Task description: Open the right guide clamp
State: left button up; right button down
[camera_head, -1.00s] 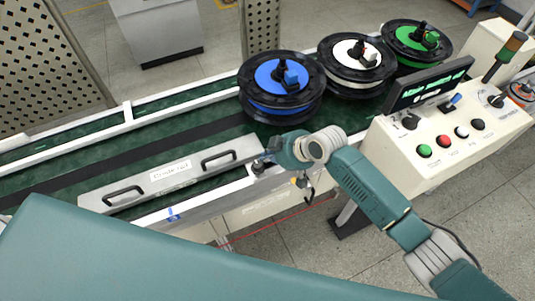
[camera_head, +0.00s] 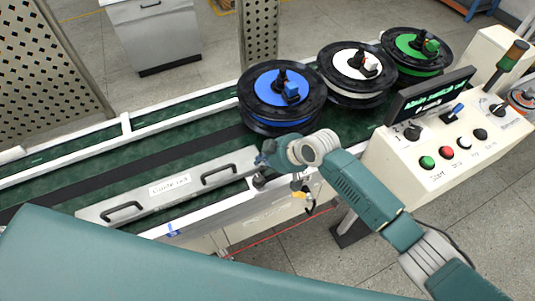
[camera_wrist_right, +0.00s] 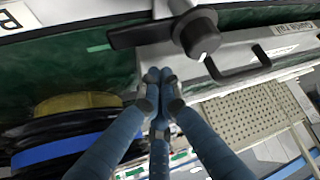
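The guide clamp is a black knob (camera_head: 258,181) at the right end of the grey guide rail (camera_head: 140,200), on the near side of the conveyor. In the right wrist view the knob (camera_wrist_right: 200,32) is large, with a dark flat lever (camera_wrist_right: 130,37) pointing left. My right gripper (camera_head: 265,156) is just behind the knob in the head view. In the wrist view its blue fingers (camera_wrist_right: 160,76) are together, with nothing seen between them. They are below the lever and knob in the picture, apparently apart from them. My left gripper is not in view.
Blue (camera_head: 281,92), white (camera_head: 355,70) and green (camera_head: 416,50) reels stand on the conveyor (camera_head: 60,164); the blue one is close to my right wrist. A control panel (camera_head: 450,135) with a screen and buttons stands at right. The guide rail has two black handles.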

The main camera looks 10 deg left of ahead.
aim_at(270, 178)
jog(key=shift+s+d+r, duration=0.1)
jog(key=shift+d+r, duration=0.15)
jog(key=shift+r, duration=0.35)
jog(key=s+d+r, duration=0.1)
jog(key=s+d+r+b, duration=0.1)
jog(key=r, duration=0.1)
jog(key=s+d+r, duration=0.1)
jog(key=s+r, duration=0.1)
jog(key=shift+r, duration=0.1)
jog(key=shift+d+r, duration=0.15)
jog(key=shift+r, duration=0.05)
jog(key=shift+s+d+r, duration=0.1)
jog(key=shift+s+r, duration=0.05)
jog(key=shift+r, duration=0.2)
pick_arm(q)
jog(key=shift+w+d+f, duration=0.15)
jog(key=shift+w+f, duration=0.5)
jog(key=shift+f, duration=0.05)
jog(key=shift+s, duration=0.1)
pick_arm(e)
jog(key=shift+s, duration=0.15)
